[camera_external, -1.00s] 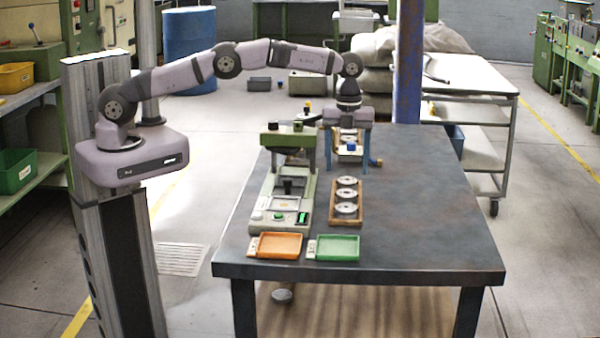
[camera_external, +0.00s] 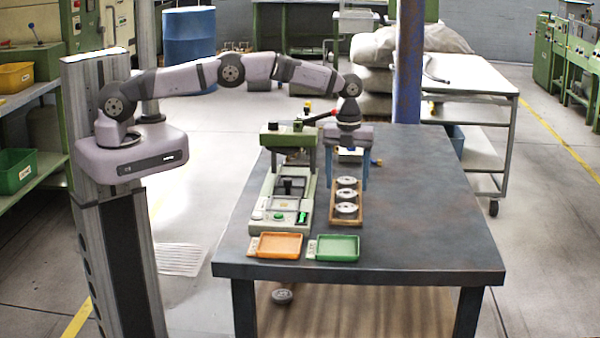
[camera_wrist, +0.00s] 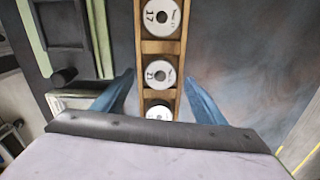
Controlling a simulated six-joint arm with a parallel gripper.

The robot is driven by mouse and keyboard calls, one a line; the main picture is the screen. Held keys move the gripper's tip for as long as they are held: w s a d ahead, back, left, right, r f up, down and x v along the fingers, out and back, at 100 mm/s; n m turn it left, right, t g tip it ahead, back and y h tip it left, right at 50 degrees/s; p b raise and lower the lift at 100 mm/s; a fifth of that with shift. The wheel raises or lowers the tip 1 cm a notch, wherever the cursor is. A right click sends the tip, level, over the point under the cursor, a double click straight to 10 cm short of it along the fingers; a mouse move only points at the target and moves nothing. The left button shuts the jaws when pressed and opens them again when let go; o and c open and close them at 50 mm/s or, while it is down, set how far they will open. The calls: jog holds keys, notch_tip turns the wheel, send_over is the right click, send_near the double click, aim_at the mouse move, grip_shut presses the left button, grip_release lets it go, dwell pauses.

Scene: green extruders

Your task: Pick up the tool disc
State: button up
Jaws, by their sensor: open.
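Three pale round tool discs sit in a row in a wooden rack (camera_external: 360,216) on the dark table. They are the far disc (camera_external: 346,181), the middle disc (camera_external: 346,194) and the near disc (camera_external: 346,208). In the wrist view the discs (camera_wrist: 158,16) carry printed numbers; one disc (camera_wrist: 160,74) appears between my finger tips, and another (camera_wrist: 158,110) is partly hidden by my gripper body. My gripper (camera_external: 347,184) points down over the far part of the rack. Its blue fingers (camera_wrist: 160,76) are spread to either side of the rack, empty.
A green machine (camera_external: 266,205) with an upright press frame stands close left of the rack. An orange tray (camera_external: 275,246) and a green tray (camera_external: 338,248) lie at the table's front edge. The table (camera_external: 430,215) is clear to the right.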

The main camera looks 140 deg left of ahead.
aim_at(346, 193)
jog(key=shift+f, duration=1.25)
jog(key=c, duration=1.4)
jog(key=shift+r, duration=0.15)
notch_tip(346, 193, up, 10)
jog(key=shift+b, duration=0.3)
jog(key=shift+w, duration=0.1)
jog(key=s+d+n+p, duration=0.2)
jog(key=d+p, duration=0.6)
jog(key=p, duration=0.1)
jog(key=s+d+n+p, duration=0.2)
jog(key=s+d+p, duration=0.1)
jog(key=d+p, duration=0.6)
jog(key=shift+d+n, duration=0.25)
jog(key=shift+n, duration=0.05)
